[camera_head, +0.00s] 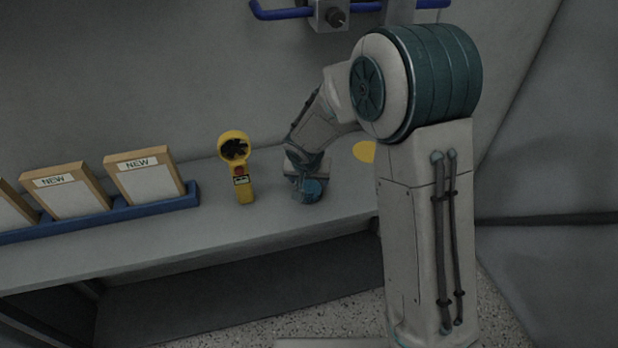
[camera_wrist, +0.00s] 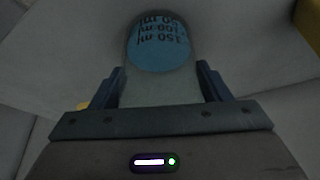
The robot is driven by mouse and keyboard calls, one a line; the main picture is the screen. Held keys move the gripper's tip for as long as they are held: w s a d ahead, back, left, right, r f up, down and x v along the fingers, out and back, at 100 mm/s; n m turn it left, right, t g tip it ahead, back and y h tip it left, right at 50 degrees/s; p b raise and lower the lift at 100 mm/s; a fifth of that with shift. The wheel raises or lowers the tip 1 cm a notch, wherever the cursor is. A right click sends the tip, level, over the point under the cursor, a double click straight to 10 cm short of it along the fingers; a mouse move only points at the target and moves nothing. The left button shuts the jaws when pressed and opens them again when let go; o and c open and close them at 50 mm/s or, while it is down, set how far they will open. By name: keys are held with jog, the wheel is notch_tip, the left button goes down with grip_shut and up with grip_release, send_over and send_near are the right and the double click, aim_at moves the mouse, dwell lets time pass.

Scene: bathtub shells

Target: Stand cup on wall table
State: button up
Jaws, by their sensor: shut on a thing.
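The cup (camera_wrist: 160,45) shows in the wrist view between the two fingers, with blue inside and dark ml markings that read upside down. My gripper (camera_wrist: 161,80) is shut on it. In the head view my gripper (camera_head: 306,168) is low over the wall table (camera_head: 275,222), and the blue cup (camera_head: 310,188) shows small and dark at its tip. The cup is at or just above the tabletop; I cannot tell whether it touches. My gripper partly hides it.
A yellow handheld device (camera_head: 239,165) stands on the table just left of my gripper. Further left, framed "NEW" cards (camera_head: 146,178) stand in a blue rack (camera_head: 125,212). A yellow object (camera_head: 364,151) shows partly behind my arm. Blue pipes (camera_head: 283,13) run along the wall above.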

jog(key=shift+f, duration=0.15)
jog(key=o, duration=1)
jog(key=shift+c, duration=0.2)
